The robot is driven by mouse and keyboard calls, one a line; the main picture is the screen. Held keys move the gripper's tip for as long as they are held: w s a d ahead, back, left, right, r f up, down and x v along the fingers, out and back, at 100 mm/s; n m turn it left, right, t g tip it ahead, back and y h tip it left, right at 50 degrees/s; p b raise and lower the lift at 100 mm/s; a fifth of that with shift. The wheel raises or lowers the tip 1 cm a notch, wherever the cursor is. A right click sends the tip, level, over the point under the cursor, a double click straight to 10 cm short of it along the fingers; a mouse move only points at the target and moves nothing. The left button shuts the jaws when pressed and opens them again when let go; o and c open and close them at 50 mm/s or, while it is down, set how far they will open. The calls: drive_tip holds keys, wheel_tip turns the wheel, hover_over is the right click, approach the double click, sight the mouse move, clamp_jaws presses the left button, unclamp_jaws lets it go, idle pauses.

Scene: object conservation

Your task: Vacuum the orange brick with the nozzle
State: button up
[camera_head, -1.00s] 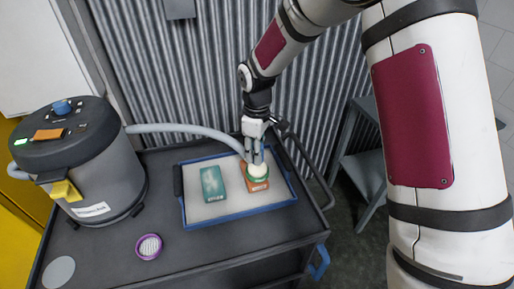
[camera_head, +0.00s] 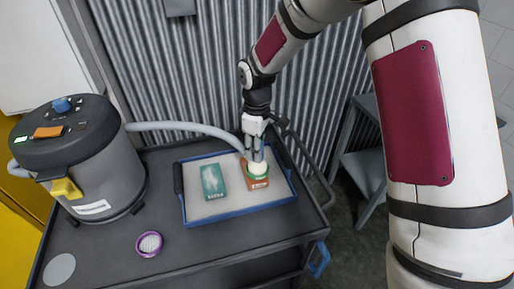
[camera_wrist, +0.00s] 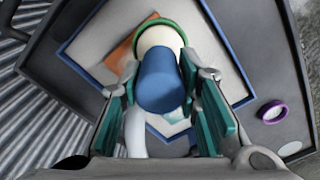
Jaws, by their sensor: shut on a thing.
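The orange brick (camera_head: 259,184) lies on the right part of a blue-rimmed tray, partly covered by the nozzle; a corner of it also shows in the wrist view (camera_wrist: 120,52). The nozzle (camera_head: 258,168) has a pale body and a green rim; in the wrist view its blue grip (camera_wrist: 160,82) sits between my fingers. My gripper (camera_head: 254,150) is shut on the nozzle, above the brick. The rim is on or just over the brick's top; I cannot tell whether they touch. A grey hose (camera_head: 185,127) runs from the nozzle to the vacuum (camera_head: 85,160).
A teal brick (camera_head: 213,182) lies left of the orange one on the tray (camera_head: 240,210). A purple-rimmed round piece (camera_head: 149,244) and a grey disc (camera_head: 59,269) lie on the dark cart top (camera_head: 200,250). A corrugated wall (camera_head: 190,70) stands behind.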

drive_tip(key=shift+w, duration=0.2)
drive_tip(key=shift+w+a+b, duration=0.2)
drive_tip(key=shift+w+b, duration=0.45)
drive_tip(key=shift+w, duration=0.05)
drive_tip(key=shift+w+a+b, duration=0.15)
drive_tip(key=shift+w+b, duration=0.45)
drive_tip(key=shift+w, duration=0.2)
idle(0.5)
drive_tip(key=shift+w+a+b, duration=0.15)
drive_tip(key=shift+w+b, duration=0.35)
drive_tip(key=shift+w, duration=0.2)
drive_tip(key=shift+w+a+f+b, duration=0.1)
drive_tip(key=shift+w+a+b, duration=0.05)
drive_tip(key=shift+w+b, duration=0.55)
idle(0.3)
drive_tip(key=shift+w+a+b, duration=0.15)
drive_tip(key=shift+w+b, duration=0.3)
drive_tip(key=shift+w, duration=0.3)
drive_tip(key=shift+w+a+b, duration=0.1)
drive_tip(key=shift+w+b, duration=0.35)
drive_tip(key=shift+w, duration=0.1)
drive_tip(key=shift+s+p, duration=0.45)
drive_tip(key=shift+s, duration=0.15)
drive_tip(key=shift+s+d, duration=0.2)
drive_tip(key=shift+s, duration=0.1)
